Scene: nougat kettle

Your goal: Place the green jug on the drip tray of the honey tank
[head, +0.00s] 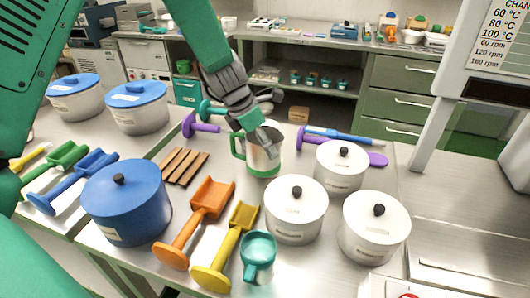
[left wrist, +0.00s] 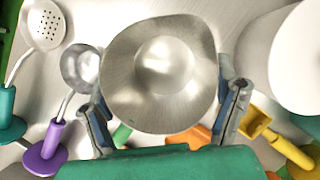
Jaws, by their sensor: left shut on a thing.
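The green jug (head: 263,158) is a steel vessel with a green base and green handle, and it stands upright at the back of the steel table, or just above it; I cannot tell which. My left gripper (head: 246,120) comes down over it from above and is shut on it. In the left wrist view the jug's round steel mouth (left wrist: 160,62) lies between the two fingers, and its inside looks empty. I cannot make out the honey tank or its drip tray for certain in either view. My right gripper is not in view.
White lidded pots (head: 341,168) stand close on the jug's right. A blue pot (head: 124,203), orange scoop (head: 205,212), yellow scoop (head: 230,245) and teal cup (head: 258,257) lie nearer. Purple and blue utensils (head: 340,135) lie behind. A white machine (head: 468,50) rises at the right above bare steel.

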